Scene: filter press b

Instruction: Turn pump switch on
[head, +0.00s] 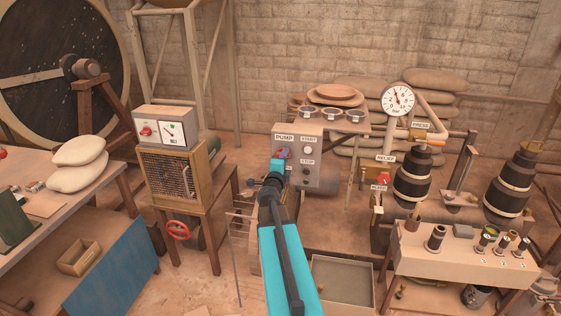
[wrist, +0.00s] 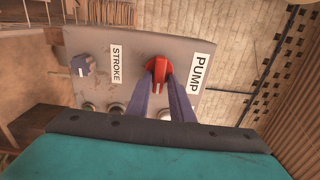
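The grey control panel (head: 311,175) stands at the middle of the head view, with a PUMP label at its upper left. The pump switch (wrist: 158,70) is a red knob with a raised bar, beside the PUMP label in the wrist view. My gripper (head: 283,155) reaches the panel and hides most of the switch in the head view. In the wrist view my two purple fingers (wrist: 164,85) lie on either side of the red bar, and it appears to fill the narrow gap between them. The bar points roughly along the fingers.
START (head: 308,150) and STOP (head: 307,171) buttons sit right of the switch. A blue STROKE knob (wrist: 82,66) is on the same panel. A pressure gauge (head: 398,98) and a parts bench (head: 420,262) stand to the right. A wooden cabinet (head: 173,177) stands left.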

